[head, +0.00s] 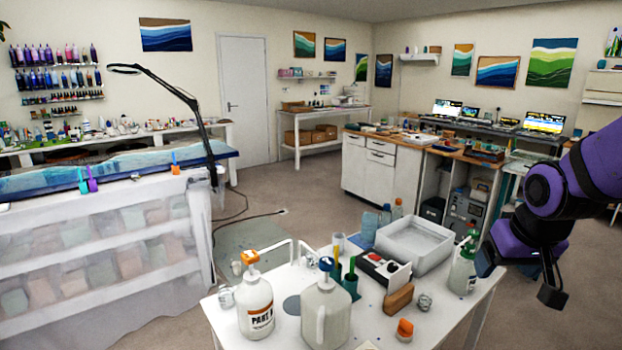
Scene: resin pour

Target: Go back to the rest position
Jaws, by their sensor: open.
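My purple and black arm comes in from the right edge. My gripper (520,276) hangs at its end, beside and above the right side of the white worktable (470,318). Its black jaws are apart, and I see nothing held between them. A green-topped spray bottle (463,272) stands on the table just left of the gripper in the picture; the gap in depth is hard to judge.
The worktable holds a jug marked PART A (256,308), a blue-capped jug (325,315), a grey tray (414,246), a wooden block (398,298) and an orange-capped item (404,330). A plastic-draped bench (100,240) stands left.

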